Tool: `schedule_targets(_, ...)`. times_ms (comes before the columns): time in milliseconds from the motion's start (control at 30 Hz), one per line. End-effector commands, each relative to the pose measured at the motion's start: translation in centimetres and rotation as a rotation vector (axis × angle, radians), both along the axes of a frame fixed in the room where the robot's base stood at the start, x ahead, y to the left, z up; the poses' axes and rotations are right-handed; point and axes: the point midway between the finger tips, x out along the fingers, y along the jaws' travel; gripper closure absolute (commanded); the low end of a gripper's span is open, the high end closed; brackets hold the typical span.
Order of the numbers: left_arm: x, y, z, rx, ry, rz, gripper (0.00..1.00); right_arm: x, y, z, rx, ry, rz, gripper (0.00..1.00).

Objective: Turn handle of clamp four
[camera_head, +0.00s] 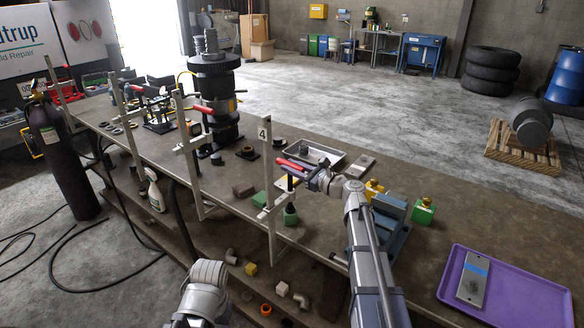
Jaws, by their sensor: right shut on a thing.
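Clamp four (270,200) is an upright pale bar with a "4" label, fixed at the near edge of the long workbench. Its red handle (289,164) points up and left, beside the bar's right side. My right gripper (308,174) reaches in from the lower right and is shut on the red handle at its right end. The gripper hides part of the handle and its joint. My left arm's grey end (206,278) is low in the picture, in front of the bench and well away from the clamp; its fingers cannot be made out.
A metal tray (330,160) lies behind the clamp. A purple tray (520,290) is at the far right. Other red-handled clamps and a tall black transmission (214,95) stand to the left.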

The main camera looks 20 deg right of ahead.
Motion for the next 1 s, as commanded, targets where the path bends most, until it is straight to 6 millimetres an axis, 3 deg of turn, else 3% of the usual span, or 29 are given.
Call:
schedule_targets(467,0.00,0.00,0.00,0.000,0.000,0.000,0.43,-0.38,0.33,-0.02,0.000,0.001,-0.109,1.00)
schedule_targets(1000,0.00,0.00,-0.01,0.000,0.000,0.000,0.43,-0.31,0.82,-0.02,-0.001,0.000,-0.588,1.00)
